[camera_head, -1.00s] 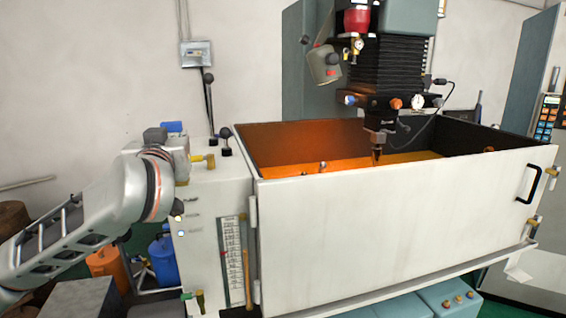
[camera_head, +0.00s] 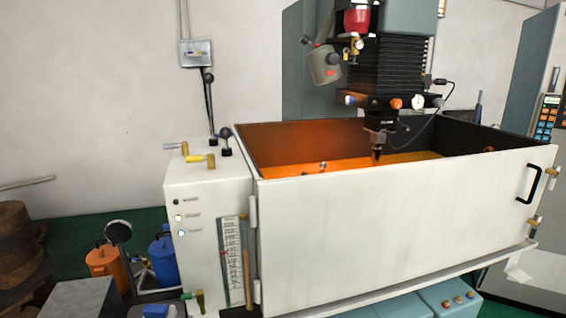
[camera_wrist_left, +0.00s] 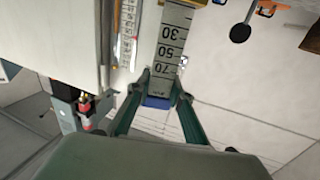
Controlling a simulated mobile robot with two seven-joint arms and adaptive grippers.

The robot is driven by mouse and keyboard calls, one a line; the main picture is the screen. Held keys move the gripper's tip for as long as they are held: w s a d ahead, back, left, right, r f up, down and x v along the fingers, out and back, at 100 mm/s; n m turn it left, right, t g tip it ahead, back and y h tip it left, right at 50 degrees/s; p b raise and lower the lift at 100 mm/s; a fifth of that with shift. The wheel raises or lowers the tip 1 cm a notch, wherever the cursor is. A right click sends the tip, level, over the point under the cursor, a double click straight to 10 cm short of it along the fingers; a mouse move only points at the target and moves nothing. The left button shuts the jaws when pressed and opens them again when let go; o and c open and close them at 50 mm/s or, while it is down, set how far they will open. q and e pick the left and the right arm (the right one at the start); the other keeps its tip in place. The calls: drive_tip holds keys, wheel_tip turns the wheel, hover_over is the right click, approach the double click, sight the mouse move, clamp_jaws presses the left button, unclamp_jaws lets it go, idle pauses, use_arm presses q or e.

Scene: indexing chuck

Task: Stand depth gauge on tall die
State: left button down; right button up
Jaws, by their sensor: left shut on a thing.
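My left gripper (camera_wrist_left: 160,92) shows in the left wrist view. Its two green fingers are closed on the depth gauge (camera_wrist_left: 171,45), a flat grey bar marked 30, 50 and 70, with a blue piece (camera_wrist_left: 158,102) at the end between the fingers. In the head view no arm shows clearly; a small blue and grey thing (camera_head: 155,310) at the bottom edge may be part of the gripper or gauge. I cannot make out the tall die in either view.
A white cabinet (camera_head: 205,245) with yellow-handled levers stands beside the machine tank (camera_head: 400,225). A narrow white scale (camera_head: 232,260) is on its front. Orange (camera_head: 104,262) and blue (camera_head: 162,255) cans stand on the floor at left, near a grey block (camera_head: 85,300).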

use_arm(q)
drive_tip(key=shift+s+a+f, duration=0.1)
drive_tip(key=shift+s+f, duration=0.25)
drive_tip(key=shift+f, duration=0.25)
drive_tip(key=shift+s+f, duration=0.35)
drive_tip(key=shift+f, duration=0.2)
drive_tip(key=shift+d+r, duration=0.2)
drive_tip(key=shift+d, duration=0.05)
drive_tip(key=shift+w+d+r+h, duration=0.1)
drive_tip(key=shift+w+d+h, duration=0.05)
drive_tip(key=shift+d+h, duration=0.3)
drive_tip(key=shift+a+y, duration=0.25)
drive_tip(key=shift+a, duration=0.4)
drive_tip(key=shift+d, duration=0.1)
